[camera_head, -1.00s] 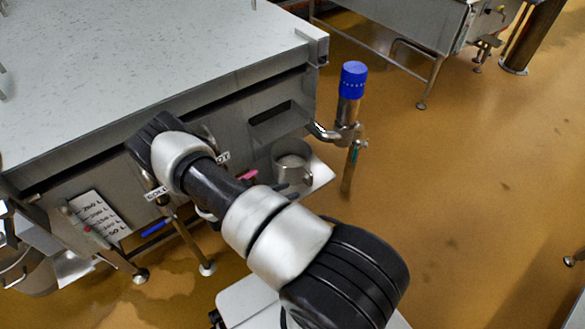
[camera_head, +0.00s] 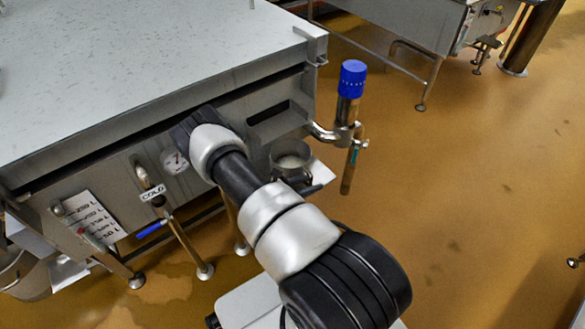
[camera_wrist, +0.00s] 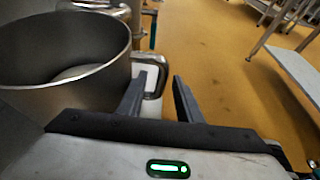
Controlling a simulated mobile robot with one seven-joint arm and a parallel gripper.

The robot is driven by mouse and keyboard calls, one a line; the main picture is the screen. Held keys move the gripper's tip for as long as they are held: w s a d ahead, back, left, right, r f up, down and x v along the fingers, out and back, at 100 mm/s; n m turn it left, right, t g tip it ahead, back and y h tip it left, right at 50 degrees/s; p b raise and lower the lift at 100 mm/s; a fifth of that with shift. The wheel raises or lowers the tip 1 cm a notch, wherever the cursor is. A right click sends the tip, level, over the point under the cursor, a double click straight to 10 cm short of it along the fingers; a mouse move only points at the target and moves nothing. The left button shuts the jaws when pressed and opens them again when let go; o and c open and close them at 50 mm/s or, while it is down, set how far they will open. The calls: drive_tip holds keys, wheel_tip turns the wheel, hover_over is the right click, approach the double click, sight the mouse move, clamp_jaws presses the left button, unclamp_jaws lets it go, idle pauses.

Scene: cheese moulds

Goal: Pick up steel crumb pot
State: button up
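The steel crumb pot (camera_head: 290,162) stands on a pale shelf at the right end of the steel vat, partly behind my arm in the head view. In the wrist view the pot (camera_wrist: 98,88) fills the left side, upright and open at the top. Its loop handle (camera_wrist: 160,84) sticks out to the right. My gripper (camera_wrist: 158,76) is open. The handle shows between its two dark fingers, with the left finger close to the pot's wall. I cannot tell how far the handle reaches in between them. In the head view my arm mostly hides the gripper.
The steel vat (camera_head: 105,152) with a pale top stands to the left, with a pipe marked COLD (camera_head: 153,192) and a gauge (camera_head: 175,161) on its front. A blue-capped valve (camera_head: 352,80) rises right beside the pot. The brown floor (camera_head: 470,190) to the right is clear.

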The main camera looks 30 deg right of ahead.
clamp_jaws()
idle(1.4)
